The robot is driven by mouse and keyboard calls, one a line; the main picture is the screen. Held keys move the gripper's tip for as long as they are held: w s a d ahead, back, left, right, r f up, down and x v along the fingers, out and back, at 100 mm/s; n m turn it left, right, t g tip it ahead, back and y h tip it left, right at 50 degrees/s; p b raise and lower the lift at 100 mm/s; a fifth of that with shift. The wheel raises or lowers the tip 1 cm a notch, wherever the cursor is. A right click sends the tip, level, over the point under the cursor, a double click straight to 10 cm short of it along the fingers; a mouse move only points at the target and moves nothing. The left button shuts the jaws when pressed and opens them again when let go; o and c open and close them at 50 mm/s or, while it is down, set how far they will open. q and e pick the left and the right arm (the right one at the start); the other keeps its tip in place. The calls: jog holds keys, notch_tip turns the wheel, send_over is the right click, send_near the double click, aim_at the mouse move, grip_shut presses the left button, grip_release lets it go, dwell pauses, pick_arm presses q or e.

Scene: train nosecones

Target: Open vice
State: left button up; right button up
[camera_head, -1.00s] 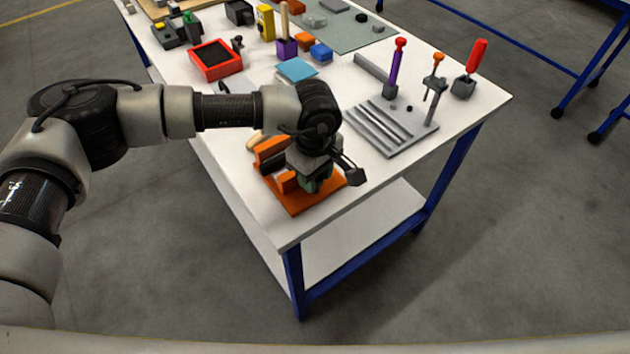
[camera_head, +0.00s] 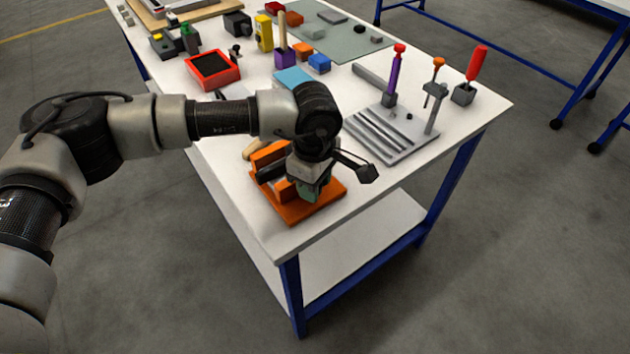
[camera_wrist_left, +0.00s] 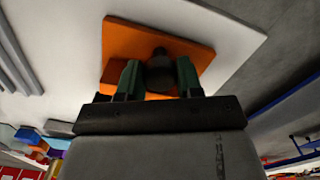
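The orange vice (camera_head: 322,200) sits near the table's front corner, with an upright jaw (camera_head: 268,154) at its back left. My left gripper (camera_head: 308,190) is over the vice from above and hides much of it. In the left wrist view, the green fingertips (camera_wrist_left: 159,78) stand on both sides of the vice's dark round handle (camera_wrist_left: 159,72) and appear to touch it. The orange base (camera_wrist_left: 190,50) shows behind the handle there. The exact jaw gap is partly hidden. My right gripper is not in view.
A grey slotted plate (camera_head: 385,145) with upright tools stands to the right of the vice. A red tray (camera_head: 212,70), a blue block (camera_head: 319,63) and other small items lie farther back. The white table's (camera_head: 235,195) front edge is close to the vice.

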pick_arm(q)
jog(key=o, duration=0.4)
jog(key=shift+a+r, duration=0.1)
jog(key=shift+a, duration=0.15)
jog(key=shift+o, duration=0.2)
jog(key=shift+w+d, duration=0.1)
